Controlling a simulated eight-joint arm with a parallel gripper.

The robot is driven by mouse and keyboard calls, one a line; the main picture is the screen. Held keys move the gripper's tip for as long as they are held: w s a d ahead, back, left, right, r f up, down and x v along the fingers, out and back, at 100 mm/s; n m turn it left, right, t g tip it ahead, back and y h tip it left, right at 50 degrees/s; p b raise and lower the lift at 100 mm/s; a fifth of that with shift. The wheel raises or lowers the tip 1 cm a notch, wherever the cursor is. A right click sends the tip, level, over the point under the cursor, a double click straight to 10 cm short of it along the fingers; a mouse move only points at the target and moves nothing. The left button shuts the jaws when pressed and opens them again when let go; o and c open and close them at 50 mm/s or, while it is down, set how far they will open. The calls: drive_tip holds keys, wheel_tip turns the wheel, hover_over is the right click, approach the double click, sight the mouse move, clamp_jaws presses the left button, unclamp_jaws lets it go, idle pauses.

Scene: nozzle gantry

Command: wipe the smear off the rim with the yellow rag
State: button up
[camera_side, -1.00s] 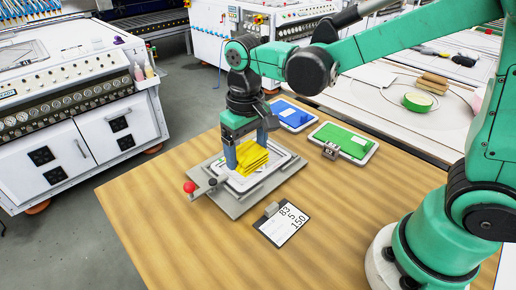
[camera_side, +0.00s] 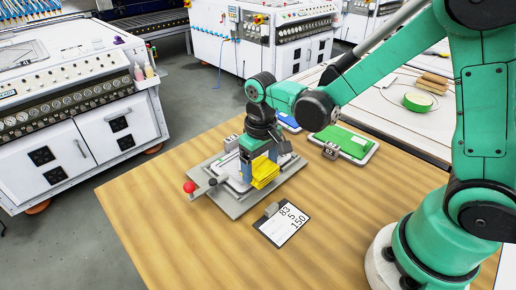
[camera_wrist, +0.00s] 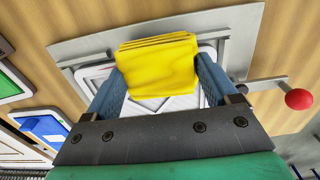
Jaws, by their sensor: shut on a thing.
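My gripper (camera_side: 260,165) is shut on the folded yellow rag (camera_side: 265,173), with one blue finger on each side of it. The rag also shows in the wrist view (camera_wrist: 158,68) between the fingers. They are over a grey fixture plate (camera_side: 233,208) that carries a white rounded panel with a raised rim (camera_wrist: 165,103). The rag is over the front right part of this panel in the side view. I cannot tell whether it touches the rim.
A red-knobbed lever (camera_side: 190,187) sticks out at the fixture's left. A green panel (camera_side: 343,139) and a blue panel (camera_side: 290,123) lie behind. A clipboard (camera_side: 282,224) lies in front. The wooden table (camera_side: 150,220) is clear at the left.

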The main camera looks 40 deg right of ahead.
sight(248, 187)
drive_tip(key=shift+d, duration=1.25)
drive_tip(key=shift+d+r, duration=0.1)
drive_tip(key=shift+d, duration=2.5)
drive_tip(key=shift+a, duration=5.65)
wheel_tip(248, 187, up, 8)
drive_tip(key=shift+d, duration=0.1)
